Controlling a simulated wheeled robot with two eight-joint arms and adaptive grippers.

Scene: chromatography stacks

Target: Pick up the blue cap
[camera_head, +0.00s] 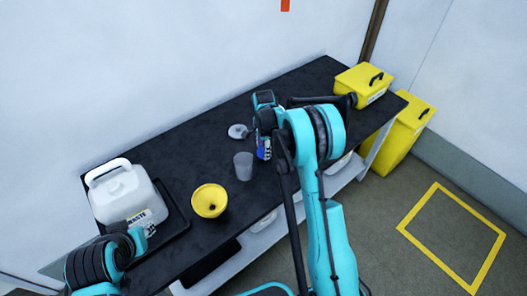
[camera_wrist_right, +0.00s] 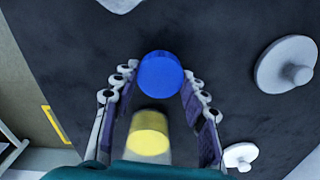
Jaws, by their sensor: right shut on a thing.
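The blue cap (camera_wrist_right: 160,73) is between the two fingers of my right gripper (camera_wrist_right: 160,90) in the right wrist view, and the gripper is shut on it. In the head view a small blue patch of the cap (camera_head: 263,154) shows at my right gripper (camera_head: 264,147), over the dark table; the arm hides much of this spot. A blurred, pale see-through shape with a yellow part (camera_wrist_right: 150,133) shows below the cap in the wrist view; I cannot tell whether it touches the cap. My left gripper (camera_head: 146,226) is beside the white jug, its fingers too small to read.
On the dark table (camera_head: 180,150) stand a clear cup (camera_head: 243,166), a yellow funnel (camera_head: 209,200), a grey round piece (camera_head: 238,131) and a white jug (camera_head: 125,190) on a black tray. A yellow bin (camera_head: 362,84) is at the right end. The table's back middle is clear.

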